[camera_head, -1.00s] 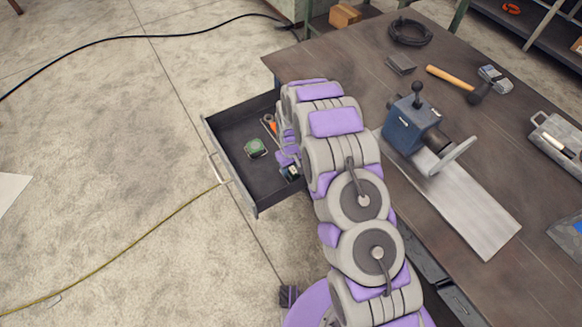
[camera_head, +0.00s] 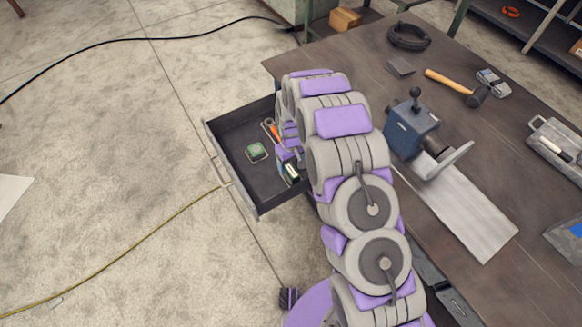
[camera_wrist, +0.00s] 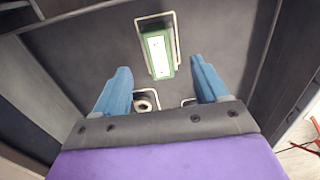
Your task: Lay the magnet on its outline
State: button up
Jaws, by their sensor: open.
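A green block with a pale face (camera_wrist: 158,53), perhaps the magnet, lies on the drawer floor inside a pale outline (camera_wrist: 175,30) in the wrist view. My gripper (camera_wrist: 163,76) is open, its two blue fingers apart, with the near end of this block in front of the gap. In the head view, a green block (camera_head: 257,151) lies in the open drawer (camera_head: 238,185), and a pale-green thing (camera_head: 291,172) shows close to my gripper. I cannot tell which of these is the block in the wrist view. My arm hides part of the drawer.
An orange-handled tool (camera_head: 272,130) lies in the drawer. A ring-shaped end (camera_wrist: 146,104) shows between my fingers. The bench carries a blue vise (camera_head: 411,128), a hammer (camera_head: 455,84) and a coiled cable (camera_head: 409,34). Open floor lies left of the drawer.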

notch_tip(320, 180, up, 7)
jog(key=p, duration=0.1)
notch_tip(320, 180, up, 10)
jog(key=m, duration=0.1)
send_over(291, 171)
jog(key=s+d, duration=0.5)
jog(key=s+d+r+m, duration=0.2)
jog(key=s+d+r, duration=0.4)
jog(key=s+r, duration=0.5)
jog(key=s+d+r+m+g, duration=0.1)
jog(key=s+d+r+m, duration=0.1)
jog(key=s, duration=1)
jog(key=s+d+r+m, duration=0.1)
jog(key=s+d+r, duration=0.2)
jog(key=s, duration=0.8)
jog(key=shift+s+d+r+m+g, duration=0.25)
jog(key=shift+s+r+m+g, duration=0.15)
jog(key=shift+r, duration=0.55)
